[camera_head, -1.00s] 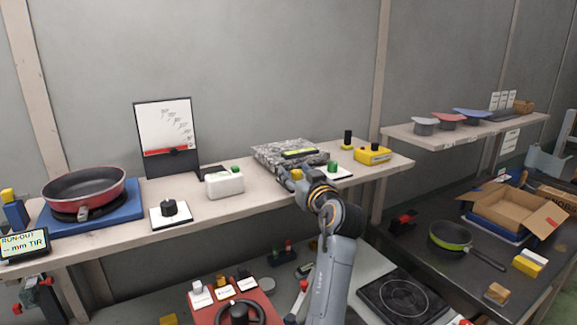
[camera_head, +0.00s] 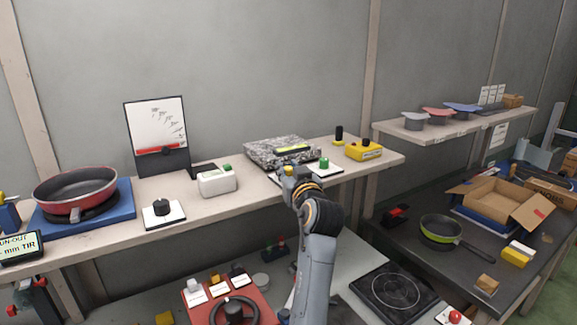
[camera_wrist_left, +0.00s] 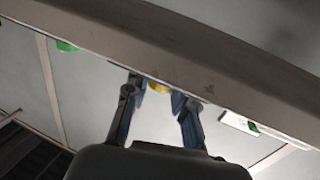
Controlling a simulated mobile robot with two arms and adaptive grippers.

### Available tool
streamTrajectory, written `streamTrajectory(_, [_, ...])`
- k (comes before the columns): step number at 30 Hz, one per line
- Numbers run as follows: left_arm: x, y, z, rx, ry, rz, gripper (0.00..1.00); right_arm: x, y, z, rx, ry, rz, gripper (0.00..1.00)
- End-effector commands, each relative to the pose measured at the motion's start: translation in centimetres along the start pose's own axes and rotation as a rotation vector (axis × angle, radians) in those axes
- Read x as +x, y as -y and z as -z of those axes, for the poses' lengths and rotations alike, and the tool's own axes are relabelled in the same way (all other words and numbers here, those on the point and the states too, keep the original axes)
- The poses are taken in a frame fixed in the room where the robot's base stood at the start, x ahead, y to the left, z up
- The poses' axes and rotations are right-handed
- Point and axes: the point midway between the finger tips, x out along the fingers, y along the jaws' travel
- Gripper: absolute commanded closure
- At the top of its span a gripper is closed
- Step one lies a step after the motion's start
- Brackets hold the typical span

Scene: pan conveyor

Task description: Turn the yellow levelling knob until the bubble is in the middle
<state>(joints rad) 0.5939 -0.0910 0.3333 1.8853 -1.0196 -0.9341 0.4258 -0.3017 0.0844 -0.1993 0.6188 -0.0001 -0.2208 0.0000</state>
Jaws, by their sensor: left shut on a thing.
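The speckled granite plate (camera_head: 262,152) lies on the long shelf, with a yellow-green level vial (camera_head: 293,150) on top. The bubble is too small to make out. My left gripper (camera_head: 288,172) is at the plate's front edge, and its own wrist hides most of that spot in the head view. In the left wrist view the yellow knob (camera_wrist_left: 157,88) shows between the two fingers of my left gripper (camera_wrist_left: 158,92), just past the shelf edge. The gripper is shut on the knob. My right gripper is not in view.
The shelf (camera_head: 120,235) front edge runs close by my left gripper. A white box (camera_head: 217,183) with a green button stands left of it, and a green knob (camera_head: 323,163) on a white plate right of it. A yellow box (camera_head: 364,151) is farther right.

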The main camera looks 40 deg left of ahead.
Motion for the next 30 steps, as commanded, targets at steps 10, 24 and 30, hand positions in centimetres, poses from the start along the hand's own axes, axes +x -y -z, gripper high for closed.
streamTrajectory(10, [0.0,0.1,0.1,0.0,0.003,-0.16,1.0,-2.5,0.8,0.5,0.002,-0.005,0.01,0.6])
streamTrajectory(24, [-0.1,0.0,0.0,0.0,0.001,-0.167,0.52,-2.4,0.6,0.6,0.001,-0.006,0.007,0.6])
streamTrajectory(30, [-0.1,0.0,0.0,-0.001,0.0,-0.166,0.52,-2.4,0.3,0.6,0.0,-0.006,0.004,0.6])
